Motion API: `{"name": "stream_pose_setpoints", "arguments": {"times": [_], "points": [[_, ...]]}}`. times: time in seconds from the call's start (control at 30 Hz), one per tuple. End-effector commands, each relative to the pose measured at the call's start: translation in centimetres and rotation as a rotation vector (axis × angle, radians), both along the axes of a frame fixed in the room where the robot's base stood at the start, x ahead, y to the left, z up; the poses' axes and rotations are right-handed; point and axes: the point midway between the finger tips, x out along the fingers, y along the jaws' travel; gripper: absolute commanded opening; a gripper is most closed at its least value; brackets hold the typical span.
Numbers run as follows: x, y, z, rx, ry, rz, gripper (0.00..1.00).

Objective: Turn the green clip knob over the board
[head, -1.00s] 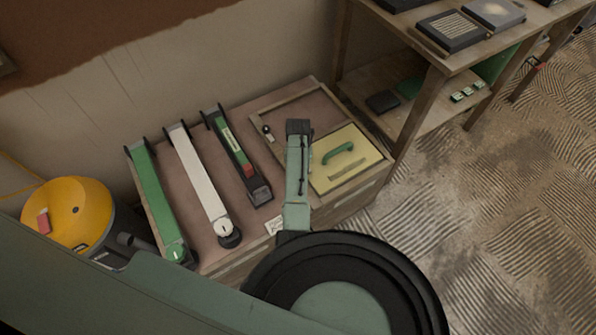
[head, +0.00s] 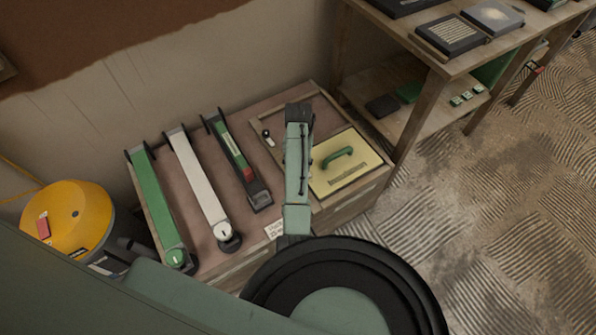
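A green strip (head: 157,205) lies at the left of the bench top, with a round green knob (head: 176,257) bearing a pale mark at its near end. A white strip (head: 196,180) with a white knob (head: 222,231) lies to its right. A yellow board (head: 355,172) with a green handle (head: 337,156) lies in a wooden frame at the right. My gripper (head: 299,110) is the dark end of my arm, above the bench between the short strip and the yellow board, well right of the green knob. Its fingers cannot be made out.
A short dark strip (head: 240,165) with green and red parts lies right of the white one. A yellow-topped drum (head: 68,220) stands left of the bench. A wooden shelf unit (head: 430,90) stands at the right. The patterned floor (head: 480,210) at right is open.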

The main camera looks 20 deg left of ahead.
Motion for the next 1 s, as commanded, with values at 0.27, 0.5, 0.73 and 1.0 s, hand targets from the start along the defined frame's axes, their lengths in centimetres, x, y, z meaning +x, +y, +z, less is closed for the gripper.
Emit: {"name": "stream_pose_setpoints", "arguments": {"times": [0.27,0.5,0.73,1.0], "points": [[0.0,0.0,3.5,0.000,0.000,0.000,0.46],[0.0,0.0,3.8,0.000,0.000,0.000,0.46],[0.0,0.0,3.8,0.000,0.000,0.000,0.46],[1.6,1.7,5.2,0.034,-0.087,0.029,0.46]]}}
